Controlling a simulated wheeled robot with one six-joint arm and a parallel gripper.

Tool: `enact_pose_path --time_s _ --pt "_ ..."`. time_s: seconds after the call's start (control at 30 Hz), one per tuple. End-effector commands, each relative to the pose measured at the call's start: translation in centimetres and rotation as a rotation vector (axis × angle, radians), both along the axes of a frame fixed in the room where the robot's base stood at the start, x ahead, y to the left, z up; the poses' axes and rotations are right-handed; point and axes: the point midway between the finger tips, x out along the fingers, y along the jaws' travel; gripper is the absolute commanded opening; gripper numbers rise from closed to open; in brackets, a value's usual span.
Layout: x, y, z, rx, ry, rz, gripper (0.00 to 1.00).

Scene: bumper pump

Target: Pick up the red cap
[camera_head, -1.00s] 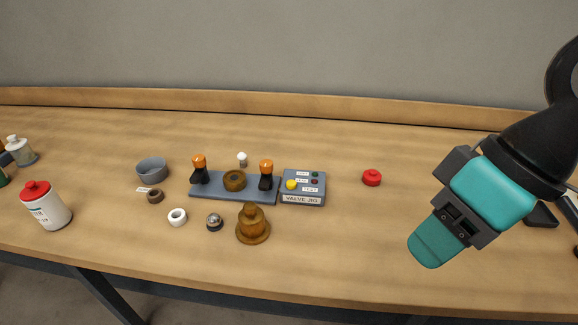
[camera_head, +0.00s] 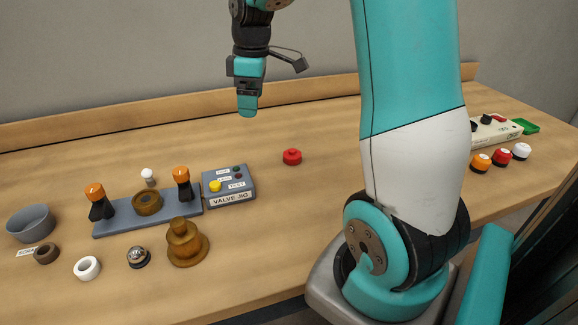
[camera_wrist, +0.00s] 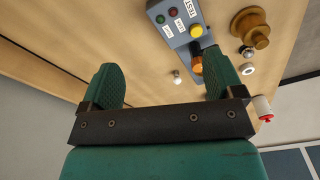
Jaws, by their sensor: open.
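A small round red cap (camera_head: 292,157) with a knob on top stands on the table, right of the valve jig box, in the head view. My gripper (camera_head: 247,108) is up behind and left of it, pointing down, apart from it and above the table. In the wrist view my gripper (camera_wrist: 165,78) shows its two green fingers spread wide with nothing between them. That red cap is not seen in the wrist view. Another red-topped piece (camera_head: 502,157) stands at the right, between an orange one and a white one.
The valve jig box (camera_head: 228,186) and the grey base plate (camera_head: 118,222) with orange-topped clamps lie left. A brass bell-shaped part (camera_head: 186,243), a white ring (camera_head: 87,268) and a grey bowl (camera_head: 30,224) stand nearby. The table around the red cap is clear.

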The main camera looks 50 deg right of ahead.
Motion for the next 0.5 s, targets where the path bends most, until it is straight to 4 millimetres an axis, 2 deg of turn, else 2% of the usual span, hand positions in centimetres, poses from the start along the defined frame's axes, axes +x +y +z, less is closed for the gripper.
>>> enact_pose_path --time_s 0.03,0.1,0.2,0.3,0.37,0.5 --pt "0.4 -4.3 -2.0 -0.018 0.019 -0.01 0.87" --pt "0.3 -8.6 -3.2 -0.038 0.038 -0.001 0.87" --pt "-0.2 -12.4 -4.2 -0.052 0.057 0.009 0.87" --pt "-0.6 -13.8 -5.3 -0.055 0.066 0.016 0.87" --pt "-0.6 -13.9 -6.2 -0.055 0.069 0.018 0.87" --pt "-0.7 -13.8 -9.3 -0.053 0.07 0.019 0.87"
